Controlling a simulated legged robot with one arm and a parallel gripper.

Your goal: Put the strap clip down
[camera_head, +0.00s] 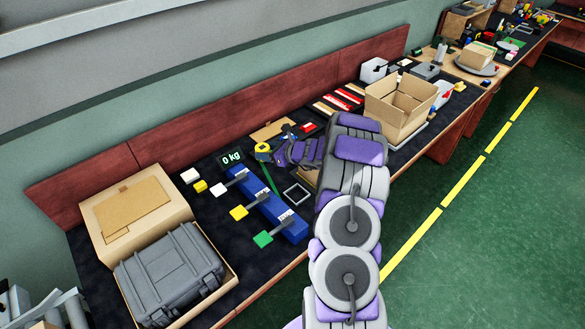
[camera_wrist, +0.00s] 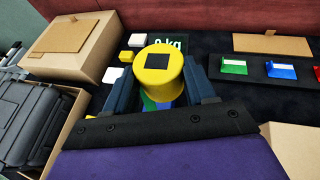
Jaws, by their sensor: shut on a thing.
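My gripper (camera_head: 272,153) reaches left over the dark table top from my arm. It is shut on a yellow, round-bodied piece (camera_head: 262,147), which I take for the strap clip. In the wrist view this piece (camera_wrist: 157,75) is a yellow cylinder with a black square on its end, between the two dark fingers of my gripper (camera_wrist: 160,90). A thin green strip (camera_head: 270,178) shows just below it in the head view. Green and blue show under it in the wrist view. I cannot tell whether it touches anything below.
A scale display reading 0 kg (camera_head: 231,158) stands behind a blue bar (camera_head: 265,203) with several coloured tabs. A cardboard box (camera_head: 136,206) and a grey case (camera_head: 170,272) in a carton are at left. An open carton (camera_head: 398,104) stands at right.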

